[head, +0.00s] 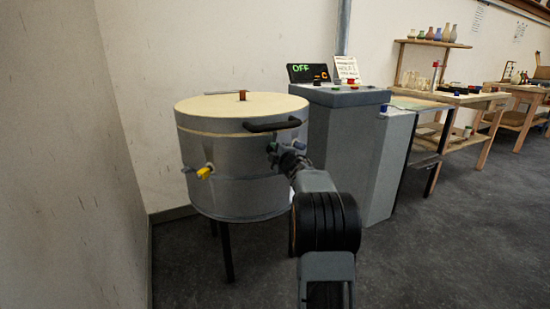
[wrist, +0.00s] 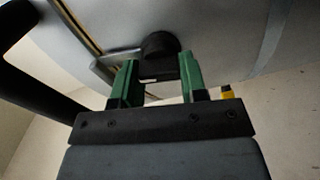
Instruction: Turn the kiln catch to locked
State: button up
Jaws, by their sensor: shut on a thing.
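The kiln (head: 235,190) is a grey drum with a cream lid, closed, with a black handle (head: 275,125) at its front right rim. Below the handle, my gripper (head: 277,150) reaches the drum's side. In the wrist view the green fingers of my gripper (wrist: 158,68) are on either side of the catch (wrist: 159,43), a dark round knob on the kiln wall, and are shut on it. A flat grey piece (wrist: 103,66) lies left of the knob. The fingers hide part of the catch, and I cannot read its locked or unlocked position.
A yellow-tipped fitting (head: 204,172) sticks out of the kiln's left front. A grey control cabinet (head: 345,150) with a display reading OFF (head: 301,69) stands close on the right. Workbenches (head: 450,98) line the wall beyond. The floor at the right is clear.

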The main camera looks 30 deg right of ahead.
jog(key=shift+f+n+b, duration=0.15)
jog(key=shift+n+b, duration=0.55)
jog(key=shift+n, duration=0.8)
jog(key=o, duration=0.9)
jog(key=shift+s, duration=0.15)
jog(key=s, duration=0.4)
jog(key=s+a+p, duration=0.1)
jog(key=s, duration=0.4)
jog(key=s+a+p, duration=0.1)
jog(key=s, duration=0.3)
jog(key=shift+s, duration=0.25)
